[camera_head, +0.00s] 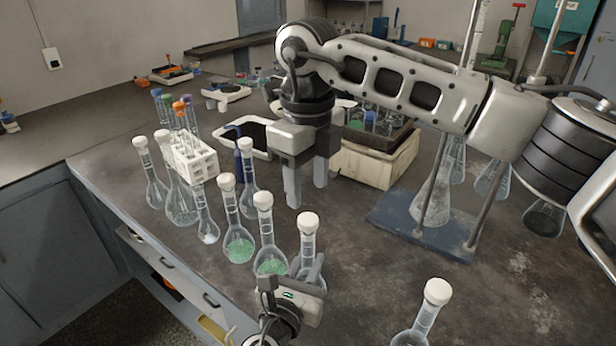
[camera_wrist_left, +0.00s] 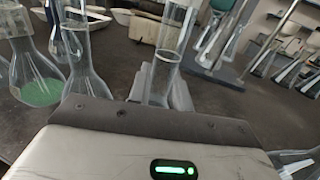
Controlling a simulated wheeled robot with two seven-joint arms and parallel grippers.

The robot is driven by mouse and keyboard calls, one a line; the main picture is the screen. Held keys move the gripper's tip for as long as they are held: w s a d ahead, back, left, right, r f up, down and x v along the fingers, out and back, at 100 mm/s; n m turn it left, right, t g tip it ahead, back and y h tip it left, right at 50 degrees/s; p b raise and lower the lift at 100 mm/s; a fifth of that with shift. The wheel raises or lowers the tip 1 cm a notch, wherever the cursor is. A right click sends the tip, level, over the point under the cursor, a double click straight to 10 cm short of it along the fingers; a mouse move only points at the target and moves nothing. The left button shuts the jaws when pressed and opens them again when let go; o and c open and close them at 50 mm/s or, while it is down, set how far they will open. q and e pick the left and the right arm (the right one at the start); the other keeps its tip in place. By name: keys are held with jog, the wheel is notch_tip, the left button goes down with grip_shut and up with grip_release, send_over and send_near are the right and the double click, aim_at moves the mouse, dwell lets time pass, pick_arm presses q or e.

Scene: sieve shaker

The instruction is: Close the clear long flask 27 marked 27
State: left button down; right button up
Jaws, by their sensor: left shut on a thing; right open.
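My left gripper (camera_head: 312,272) is low in the head view, shut on the neck of a clear long flask (camera_head: 307,249) with a white cap (camera_head: 309,222) on top. In the left wrist view the clear neck (camera_wrist_left: 168,65) stands between the fingers, and the flask's lower body is hidden by the gripper. I cannot read a 27 on any flask. My right gripper (camera_head: 306,183) is open and empty, pointing down above the bench, behind the row of flasks.
Capped flasks with green contents (camera_head: 238,245) (camera_head: 271,262) stand left of the held flask. A white tube rack (camera_head: 190,160) stands further left. Another capped flask (camera_head: 423,318) is at the front right. A stand (camera_head: 420,232) with flasks is at right. Bench between is clear.

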aim_at(308, 218)
jog(key=n, duration=0.5)
jog(key=shift+r, duration=0.1)
jog(key=shift+f, duration=4)
jog(key=c, duration=1)
jog(key=o, duration=1.2)
